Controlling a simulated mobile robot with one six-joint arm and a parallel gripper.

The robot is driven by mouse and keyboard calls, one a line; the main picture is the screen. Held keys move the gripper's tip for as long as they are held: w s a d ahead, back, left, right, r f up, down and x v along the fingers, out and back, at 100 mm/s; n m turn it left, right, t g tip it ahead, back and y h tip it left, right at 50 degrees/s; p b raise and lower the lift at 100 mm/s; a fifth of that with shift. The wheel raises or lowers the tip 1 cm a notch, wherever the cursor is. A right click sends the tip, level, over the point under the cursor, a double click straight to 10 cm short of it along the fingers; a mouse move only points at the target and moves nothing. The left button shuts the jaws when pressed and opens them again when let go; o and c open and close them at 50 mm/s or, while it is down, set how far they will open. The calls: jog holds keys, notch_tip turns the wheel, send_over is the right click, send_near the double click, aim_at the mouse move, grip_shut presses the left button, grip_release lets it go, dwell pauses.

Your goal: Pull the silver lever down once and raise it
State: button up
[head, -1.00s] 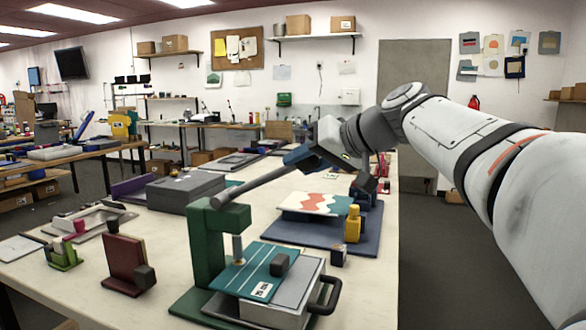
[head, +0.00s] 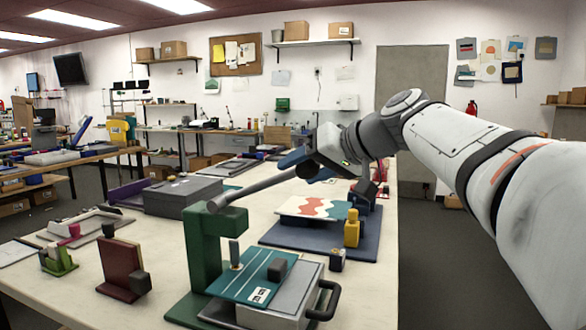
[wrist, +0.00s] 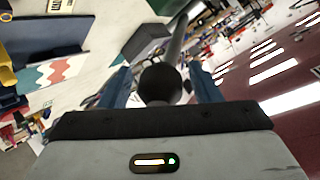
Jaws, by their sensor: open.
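The silver lever (head: 255,188) slopes up to the right from the top of a green press stand (head: 203,250) in the head view. Its dark round knob (wrist: 160,84) is at the lever's upper end, and the silver rod (wrist: 176,42) runs away behind it in the wrist view. My gripper (wrist: 161,88) is open, with one blue finger on each side of the knob. Gaps show between the knob and both fingers. In the head view my gripper (head: 306,166) is at the lever's raised end.
Under the press lies a teal plate (head: 252,275) on a grey block with a dark handle. A grey box (head: 183,197), a maroon stand (head: 122,268), a yellow bottle (head: 351,228) and a patterned board (head: 312,207) are also on the table. The space above the table around the lever looks clear.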

jog(key=v, duration=0.7)
jog(key=shift+s+d+p, duration=0.2)
jog(key=shift+d+p, duration=0.15)
jog(key=shift+r, duration=0.1)
